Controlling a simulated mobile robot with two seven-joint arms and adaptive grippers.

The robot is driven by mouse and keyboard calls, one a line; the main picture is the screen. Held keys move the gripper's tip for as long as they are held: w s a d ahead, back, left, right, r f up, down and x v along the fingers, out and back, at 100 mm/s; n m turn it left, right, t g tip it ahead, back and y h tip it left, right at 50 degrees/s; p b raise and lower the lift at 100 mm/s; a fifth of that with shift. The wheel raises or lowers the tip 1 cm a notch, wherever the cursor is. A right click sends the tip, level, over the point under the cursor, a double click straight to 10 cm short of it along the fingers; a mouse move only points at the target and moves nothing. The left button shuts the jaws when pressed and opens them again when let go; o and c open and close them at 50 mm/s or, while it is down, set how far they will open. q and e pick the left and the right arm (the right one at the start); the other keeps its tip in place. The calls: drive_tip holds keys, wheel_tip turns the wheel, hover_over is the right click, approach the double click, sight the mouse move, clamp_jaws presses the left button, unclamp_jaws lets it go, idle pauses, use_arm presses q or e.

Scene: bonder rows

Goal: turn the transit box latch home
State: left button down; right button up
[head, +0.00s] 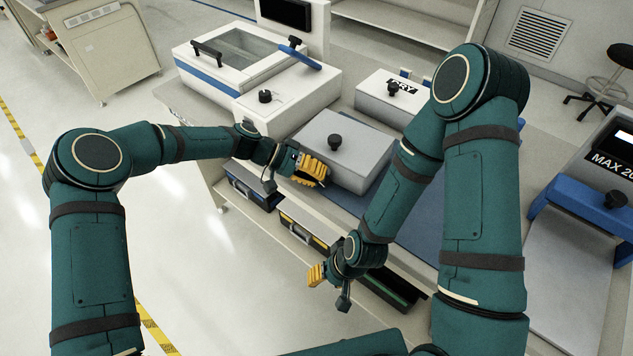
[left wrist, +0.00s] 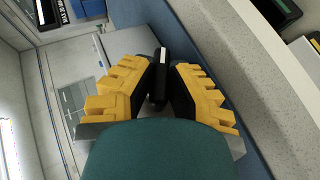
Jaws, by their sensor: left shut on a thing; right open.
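The transit box appears to be the grey box (head: 345,140) with a black knob on its lid, on the bench in the head view. My left gripper (head: 312,171) is at the box's near left side. In the left wrist view my left gripper (left wrist: 162,68) is shut on a dark upright latch (left wrist: 158,82) with a pale mark on its end, one yellow finger on each side. In the head view the gripper hides the latch. My right gripper (head: 316,275) is open, low in front of the bench, apart from the box.
A white machine (head: 245,60) with a windowed lid stands behind the box at left. A white box marked DRY (head: 385,100) stands beyond it. A blue mat (head: 415,240) covers the bench to the right. Cases (head: 303,232) sit on a shelf below.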

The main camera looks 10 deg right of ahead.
use_arm(q)
drive_tip(key=shift+f+n+g+h+b, duration=0.2)
drive_tip(key=shift+n+g+h+b, duration=0.1)
drive_tip(key=shift+g+h+b, duration=0.55)
drive_tip(key=c, duration=0.9)
unclamp_jaws()
drive_tip(key=shift+c, duration=0.2)
drive_tip(key=shift+a, duration=0.15)
drive_tip(key=shift+w+a+r, duration=0.1)
drive_tip(key=shift+w+a, duration=0.1)
drive_tip(key=v, duration=0.7)
drive_tip(key=shift+s+a+r, duration=0.1)
drive_tip(key=shift+a+r, duration=0.05)
drive_tip(key=shift+r, duration=0.1)
